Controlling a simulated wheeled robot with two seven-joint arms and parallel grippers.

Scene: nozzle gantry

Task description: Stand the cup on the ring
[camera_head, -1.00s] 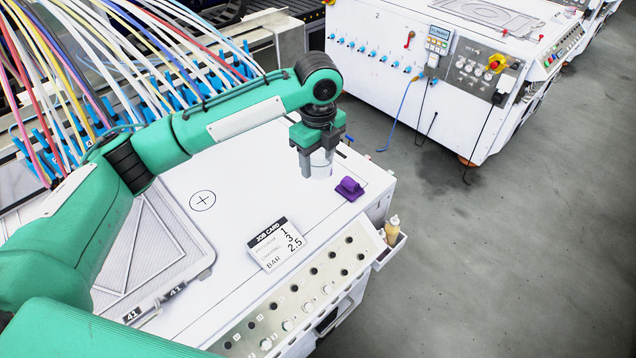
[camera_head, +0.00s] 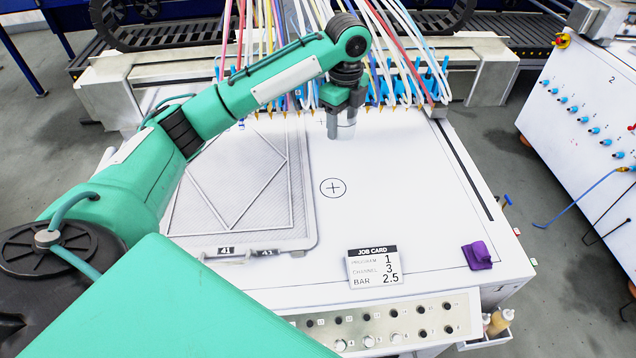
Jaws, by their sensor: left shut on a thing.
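The cup (camera_head: 342,132) is a small pale grey cylinder. My left gripper (camera_head: 344,112) points down and is shut on it, hiding its upper part. The cup looks upright, above the back part of the white table top; whether its base touches the table I cannot tell. The ring (camera_head: 333,188) is a thin black circle with a cross, printed on the table in front of the cup. Nothing stands on it. My right gripper is out of view.
Coloured hoses with nozzles (camera_head: 372,98) hang close behind the cup. A ribbed tray (camera_head: 308,215) lies left of the ring. A job card (camera_head: 374,266) and a purple object (camera_head: 478,256) are nearer the front edge. The table right of the ring is clear.

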